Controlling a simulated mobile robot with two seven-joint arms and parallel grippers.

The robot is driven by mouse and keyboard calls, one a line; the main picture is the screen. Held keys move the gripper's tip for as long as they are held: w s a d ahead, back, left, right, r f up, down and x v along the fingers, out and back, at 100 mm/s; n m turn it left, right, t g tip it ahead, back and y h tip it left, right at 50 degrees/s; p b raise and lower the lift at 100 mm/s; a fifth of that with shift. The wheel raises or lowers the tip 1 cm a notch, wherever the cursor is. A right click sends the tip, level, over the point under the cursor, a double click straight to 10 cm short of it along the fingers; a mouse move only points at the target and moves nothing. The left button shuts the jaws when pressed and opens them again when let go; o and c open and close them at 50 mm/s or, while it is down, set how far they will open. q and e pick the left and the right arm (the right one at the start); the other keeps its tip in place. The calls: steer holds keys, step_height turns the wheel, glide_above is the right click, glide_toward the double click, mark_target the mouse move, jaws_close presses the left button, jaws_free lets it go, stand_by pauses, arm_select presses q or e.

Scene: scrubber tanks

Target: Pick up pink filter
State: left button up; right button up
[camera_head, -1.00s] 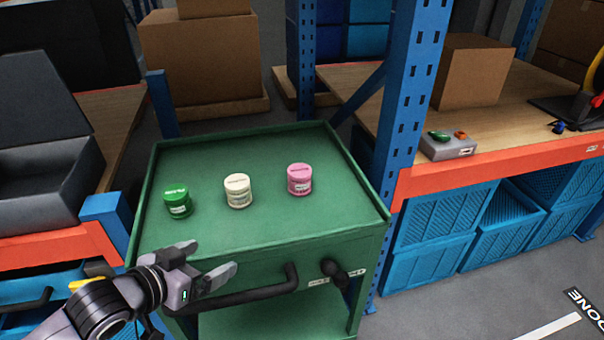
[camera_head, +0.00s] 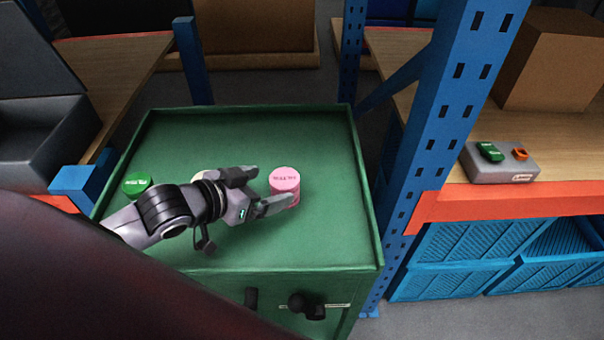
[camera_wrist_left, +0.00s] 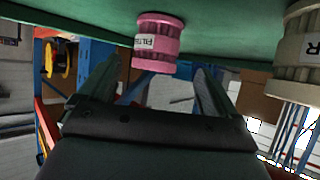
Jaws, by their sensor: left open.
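The pink filter (camera_head: 284,184) stands upright on the green cart top (camera_head: 310,150), the rightmost of the filters there. My left gripper (camera_head: 262,190) is open just to the left of it, with its fingers pointing at it. In the left wrist view the pink filter (camera_wrist_left: 157,44) appears ahead of the two spread fingers (camera_wrist_left: 152,88), roughly midway between their lines. I cannot tell whether a finger touches it. My right gripper is not in view.
A green filter (camera_head: 137,184) stands at the left of the cart. A cream filter (camera_head: 199,176) is mostly hidden behind my left arm, and it shows at the right in the left wrist view (camera_wrist_left: 302,58). A blue rack post (camera_head: 455,110) rises right of the cart.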

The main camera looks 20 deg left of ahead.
mark_target(291, 182)
arm_select(q)
steer(key=shift+w+d+f, duration=0.15)
steer(key=shift+w, duration=0.4)
steer(key=shift+d+x, duration=0.15)
steer(key=shift+x, duration=1.4)
steer(key=shift+d+x, duration=0.15)
steer(key=shift+x, duration=1.45)
steer(key=shift+s+f, duration=0.1)
steer(key=shift+s, duration=0.05)
steer(key=c, duration=1)
steer(key=shift+c, duration=0.2)
